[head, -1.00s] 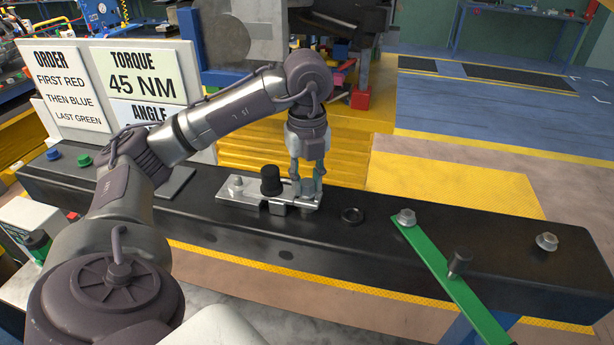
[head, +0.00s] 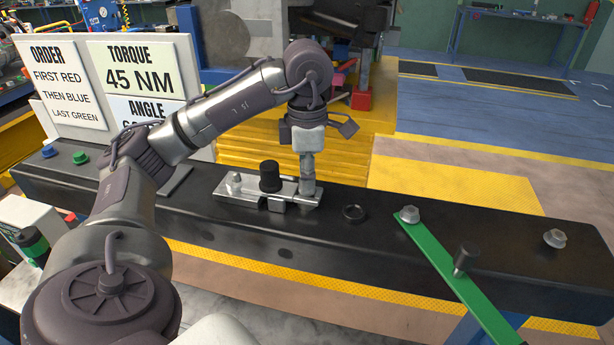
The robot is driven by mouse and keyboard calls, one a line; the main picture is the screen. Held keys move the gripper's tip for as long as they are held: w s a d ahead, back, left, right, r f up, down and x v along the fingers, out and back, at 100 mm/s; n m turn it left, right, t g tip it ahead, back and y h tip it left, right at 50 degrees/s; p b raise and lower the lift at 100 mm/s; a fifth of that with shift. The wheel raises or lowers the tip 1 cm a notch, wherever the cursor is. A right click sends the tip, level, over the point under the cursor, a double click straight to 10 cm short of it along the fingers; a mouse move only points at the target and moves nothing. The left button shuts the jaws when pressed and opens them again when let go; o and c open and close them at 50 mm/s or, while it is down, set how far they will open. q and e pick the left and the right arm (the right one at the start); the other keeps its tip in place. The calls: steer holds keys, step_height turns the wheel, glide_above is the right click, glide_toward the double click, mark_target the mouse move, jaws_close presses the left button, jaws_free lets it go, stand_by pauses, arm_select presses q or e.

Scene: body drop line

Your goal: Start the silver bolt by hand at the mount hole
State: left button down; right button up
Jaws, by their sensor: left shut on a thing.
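The silver mount (head: 225,194) lies flat on a long black beam, with a black cylinder (head: 270,176) standing up at its middle. A silver bolt head stands at the mount's left end (head: 234,180). My left gripper (head: 308,188) points straight down at the mount's right end. Its fingers are seen nearly edge-on and are shut on the silver bolt, which they hide almost wholly. I cannot see the hole under the fingertips or whether the bolt's thread is in it. My right gripper is not in view.
A dark ring (head: 354,212) lies on the black beam (head: 335,228) right of the mount. A green bar (head: 450,273) with a dark peg (head: 465,258) crosses the beam, a flanged bolt (head: 409,214) at its end. Another bolt (head: 555,238) sits far right. Signboards (head: 140,70) stand behind my left arm.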

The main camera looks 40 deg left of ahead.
arm_select(q)
steer(key=m, duration=0.3)
steer(key=c, duration=0.8)
jaws_free()
step_height(320, 180, up, 12)
stand_by(0.4)
